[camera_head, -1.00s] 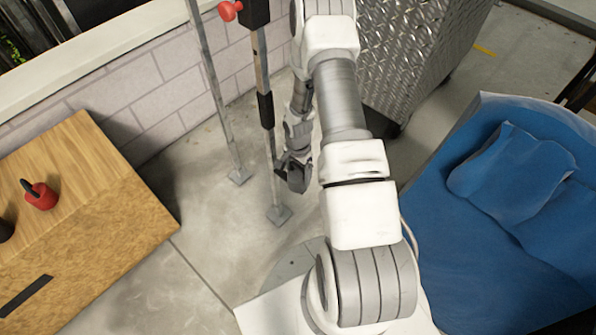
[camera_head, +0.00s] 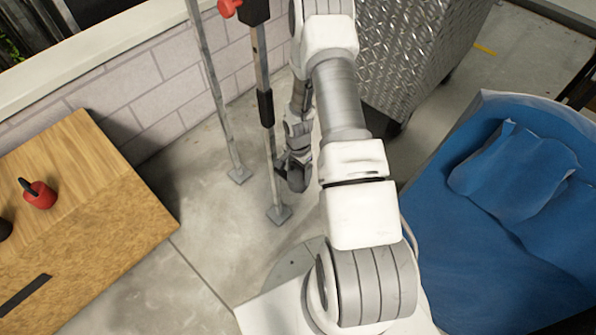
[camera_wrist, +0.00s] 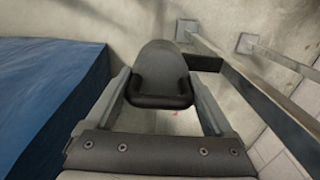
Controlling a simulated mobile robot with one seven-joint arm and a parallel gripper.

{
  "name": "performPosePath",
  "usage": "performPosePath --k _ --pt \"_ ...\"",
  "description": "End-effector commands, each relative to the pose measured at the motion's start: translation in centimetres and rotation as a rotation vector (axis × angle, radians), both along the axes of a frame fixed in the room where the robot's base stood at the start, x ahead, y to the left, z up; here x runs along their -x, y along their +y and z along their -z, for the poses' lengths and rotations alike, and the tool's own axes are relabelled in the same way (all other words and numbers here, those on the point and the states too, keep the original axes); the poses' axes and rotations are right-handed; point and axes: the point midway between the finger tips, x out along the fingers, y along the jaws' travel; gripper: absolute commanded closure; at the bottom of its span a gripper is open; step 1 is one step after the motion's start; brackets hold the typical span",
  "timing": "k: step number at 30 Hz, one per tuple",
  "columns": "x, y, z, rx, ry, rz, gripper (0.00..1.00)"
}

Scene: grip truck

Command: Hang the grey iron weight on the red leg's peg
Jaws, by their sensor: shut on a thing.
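My gripper (camera_head: 291,160) is low beside a metal leg (camera_head: 268,150) with a black sleeve. In the wrist view my gripper (camera_wrist: 162,100) is shut on the grey iron weight (camera_wrist: 159,58), whose dark handle lies between the fingers. The weight is off the floor. In the head view the weight (camera_head: 299,179) is small and partly covered by my gripper. A red knob (camera_head: 229,7) is at the leg's top, cut by the picture edge. A dark bar (camera_wrist: 205,62) shows right of the weight; I cannot tell whether it is a peg or touches it.
A second thin leg (camera_head: 215,90) stands to the left near the brick wall. A wooden box (camera_head: 110,195) at left carries a red weight (camera_head: 40,195) and a dark one. A metal-plate cabinet (camera_head: 420,50) and a blue-covered bed (camera_head: 480,230) stand at right.

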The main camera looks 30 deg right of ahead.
Motion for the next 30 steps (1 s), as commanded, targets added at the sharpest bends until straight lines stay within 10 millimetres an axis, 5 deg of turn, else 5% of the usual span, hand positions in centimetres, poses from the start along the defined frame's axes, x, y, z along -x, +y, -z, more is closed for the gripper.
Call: performPosePath --k 10,11,13,23,30 --pt "-0.2 0.0 0.0 0.002 -0.004 -0.002 1.00" --pt "-0.2 0.0 0.0 0.002 -0.004 -0.002 0.11" --pt "-0.2 0.0 0.0 0.001 -0.004 -0.002 0.00" --pt "0.0 0.0 -0.5 0.000 0.000 -0.001 0.00" --pt "-0.1 -0.1 -5.1 0.002 -0.004 -0.001 0.00"
